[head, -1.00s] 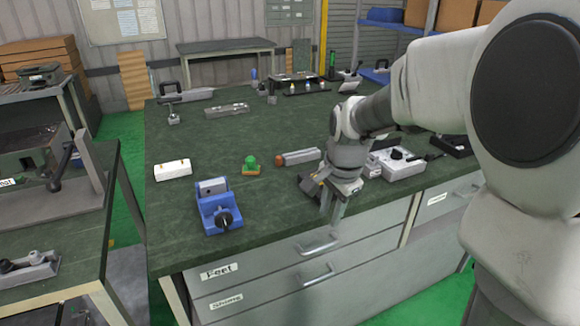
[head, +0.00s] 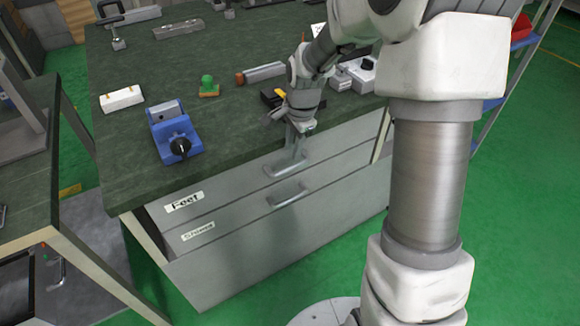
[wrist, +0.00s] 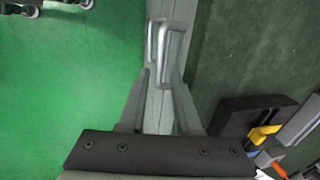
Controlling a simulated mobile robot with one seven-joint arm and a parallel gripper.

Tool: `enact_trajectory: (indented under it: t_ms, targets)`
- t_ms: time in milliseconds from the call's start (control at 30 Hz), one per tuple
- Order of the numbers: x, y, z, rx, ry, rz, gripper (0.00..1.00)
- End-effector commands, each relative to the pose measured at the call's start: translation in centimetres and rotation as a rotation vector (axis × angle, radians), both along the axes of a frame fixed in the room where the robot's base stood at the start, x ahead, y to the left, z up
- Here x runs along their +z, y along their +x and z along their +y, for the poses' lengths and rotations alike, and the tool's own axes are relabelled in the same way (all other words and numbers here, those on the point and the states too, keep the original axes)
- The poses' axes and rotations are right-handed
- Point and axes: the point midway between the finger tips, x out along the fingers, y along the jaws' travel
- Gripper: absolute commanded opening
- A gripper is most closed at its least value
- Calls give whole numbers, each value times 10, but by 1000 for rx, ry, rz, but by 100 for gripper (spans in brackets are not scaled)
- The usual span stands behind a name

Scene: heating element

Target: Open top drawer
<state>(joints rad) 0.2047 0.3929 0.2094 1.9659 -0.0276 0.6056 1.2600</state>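The top drawer (head: 225,200), labelled "Feet", is shut under the green worktop. Its grey bar handle (head: 284,168) is at the right part of its front; in the wrist view a handle (wrist: 163,42) shows just ahead of the fingers. My gripper (head: 291,153) points down at the drawer front, with its fingertips close to the top handle. In the wrist view my gripper (wrist: 161,76) is open, its two fingers apart on either side of the handle's line. I cannot tell whether they touch it.
A lower drawer (head: 240,232) with its own handle (head: 287,196) sits just below. A blue vise (head: 174,132), a white block (head: 122,99) and a green knob (head: 208,86) stand on the worktop. Green floor (head: 340,255) in front of the drawers is clear.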

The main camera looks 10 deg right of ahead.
Motion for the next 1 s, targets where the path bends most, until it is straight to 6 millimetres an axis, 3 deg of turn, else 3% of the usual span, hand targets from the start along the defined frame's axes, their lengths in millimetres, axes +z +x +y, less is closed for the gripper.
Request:
enact_trajectory:
  t_ms: [100,333,500,800,833,1000]
  targets:
    - [-30,4,2,1,1,3,32]
    - [-66,12,4,1,0,1,32]
    - [-78,15,5,0,0,0,32]
    - [-79,15,5,0,-1,-1,32]
    - [-79,15,5,0,-1,-1,30]
    - [-79,15,5,0,-1,-1,0]
